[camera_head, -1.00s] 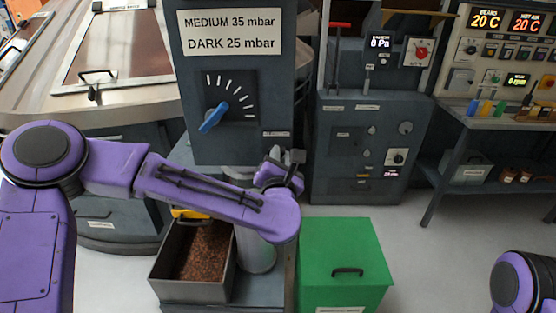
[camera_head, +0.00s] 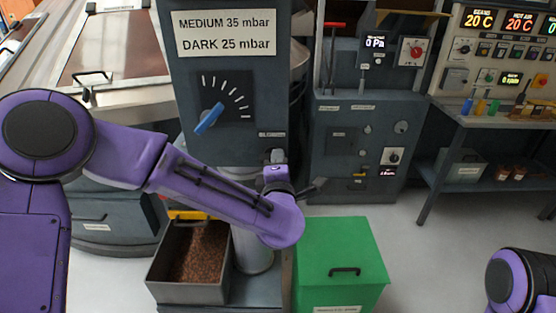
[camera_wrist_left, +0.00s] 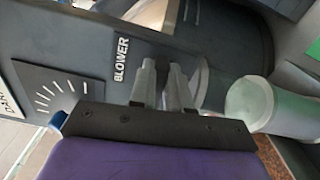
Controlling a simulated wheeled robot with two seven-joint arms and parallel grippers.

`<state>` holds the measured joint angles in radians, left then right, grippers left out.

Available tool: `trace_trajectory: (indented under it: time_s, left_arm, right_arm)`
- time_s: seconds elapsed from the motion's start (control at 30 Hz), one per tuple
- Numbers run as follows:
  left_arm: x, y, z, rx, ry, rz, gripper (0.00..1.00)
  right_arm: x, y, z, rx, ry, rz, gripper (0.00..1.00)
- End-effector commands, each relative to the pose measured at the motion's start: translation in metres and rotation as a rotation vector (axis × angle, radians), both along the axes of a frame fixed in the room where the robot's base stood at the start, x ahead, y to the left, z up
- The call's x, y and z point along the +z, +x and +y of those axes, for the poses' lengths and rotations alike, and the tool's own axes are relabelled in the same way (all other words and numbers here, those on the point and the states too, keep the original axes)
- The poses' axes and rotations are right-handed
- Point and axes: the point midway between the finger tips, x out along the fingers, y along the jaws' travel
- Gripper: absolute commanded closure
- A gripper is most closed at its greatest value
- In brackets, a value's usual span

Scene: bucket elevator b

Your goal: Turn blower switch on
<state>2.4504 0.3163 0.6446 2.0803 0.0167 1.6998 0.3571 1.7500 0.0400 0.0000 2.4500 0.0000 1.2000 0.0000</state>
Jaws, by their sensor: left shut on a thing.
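The grey column panel (camera_head: 228,152) carries a small label, which reads BLOWER in the left wrist view (camera_wrist_left: 121,58). My left gripper (camera_head: 279,158) is at the panel's lower right edge, just below that label. In the left wrist view its two grey fingers (camera_wrist_left: 162,80) are closed around a small dark part beside the label, which I take to be the blower switch. The fingers hide most of it, and I cannot tell its position. My right gripper is out of view; only a purple part of my right arm shows at the lower right.
A blue-pointer dial (camera_head: 210,118) is left of the label, under a mbar sign (camera_head: 226,34). Below stand a metal bin of brown beans (camera_head: 190,293) and a green box (camera_head: 338,262). A control cabinet (camera_head: 335,165) stands behind at right, with open floor before it.

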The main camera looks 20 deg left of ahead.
Motion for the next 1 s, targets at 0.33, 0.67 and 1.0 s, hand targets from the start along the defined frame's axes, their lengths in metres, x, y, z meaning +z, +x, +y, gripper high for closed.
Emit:
trace_trajectory:
  time_s: [0.33, 0.67, 1.0]
  left_arm:
    - [0.002, 0.0013, 0.0001, 0.001, 0.116, 0.025, 1.0]
    - [0.0015, 0.0014, 0.0003, 0.002, 0.134, 0.03, 1.0]
    - [0.0006, 0.0011, 0.0003, 0.001, 0.132, 0.032, 0.57]
  right_arm:
    - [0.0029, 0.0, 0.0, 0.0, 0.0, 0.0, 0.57]
    - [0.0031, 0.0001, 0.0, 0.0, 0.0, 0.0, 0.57]
    - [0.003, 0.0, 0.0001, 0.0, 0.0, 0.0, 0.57]
